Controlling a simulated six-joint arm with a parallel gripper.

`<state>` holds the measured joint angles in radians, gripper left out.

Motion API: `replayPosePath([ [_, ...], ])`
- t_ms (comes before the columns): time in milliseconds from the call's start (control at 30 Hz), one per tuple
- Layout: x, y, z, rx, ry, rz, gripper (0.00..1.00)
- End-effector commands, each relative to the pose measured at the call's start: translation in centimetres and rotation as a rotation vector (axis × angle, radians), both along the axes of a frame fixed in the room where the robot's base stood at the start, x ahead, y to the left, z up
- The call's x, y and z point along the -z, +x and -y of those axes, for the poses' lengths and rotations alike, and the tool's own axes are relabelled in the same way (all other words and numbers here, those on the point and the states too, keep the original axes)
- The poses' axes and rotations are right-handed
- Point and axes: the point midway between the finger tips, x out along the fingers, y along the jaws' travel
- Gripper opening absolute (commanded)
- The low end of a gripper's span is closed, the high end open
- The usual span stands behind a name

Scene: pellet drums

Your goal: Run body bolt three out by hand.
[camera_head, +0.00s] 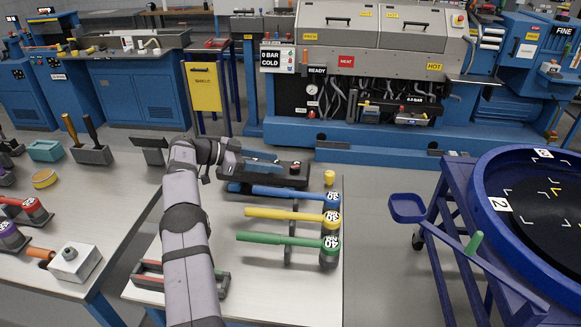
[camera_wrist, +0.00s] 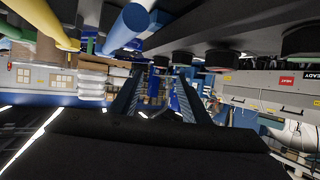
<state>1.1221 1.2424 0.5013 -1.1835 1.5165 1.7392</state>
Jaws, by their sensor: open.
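My gripper (camera_head: 226,160) is at the end of my arm, over the near bench beside a dark tool holder (camera_head: 290,178). In the wrist view its two fingers (camera_wrist: 157,95) stand apart with nothing held between them. Wrenches with blue (camera_head: 270,192), yellow (camera_head: 280,214) and green (camera_head: 280,239) handles lie side by side on the bench. The blue handle (camera_wrist: 128,28) and yellow handle (camera_wrist: 42,24) also show close to the gripper in the wrist view. I cannot pick out body bolt three in either view; my arm hides part of the bench.
A blue round drum (camera_head: 487,185) with plates marked 2 stands on a blue stand at the right, with a small blue tray (camera_head: 407,208) beside it. A grey and blue machine (camera_head: 365,60) stands behind. Open floor (camera_head: 385,262) separates bench and drum.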

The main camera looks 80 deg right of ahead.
Motion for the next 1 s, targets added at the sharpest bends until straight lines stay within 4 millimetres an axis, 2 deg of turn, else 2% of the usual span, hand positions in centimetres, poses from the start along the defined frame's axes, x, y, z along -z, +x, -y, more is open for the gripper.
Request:
replayPosePath([
  [267, 0.4, -1.2, 0.5, 0.0, 0.004, -0.002, 0.42],
  [700, 2.3, -5.4, 2.5, -0.003, 0.005, 0.0, 0.42],
  [1000, 2.8, -6.0, 2.9, -0.004, 0.003, 0.001, 0.42],
])
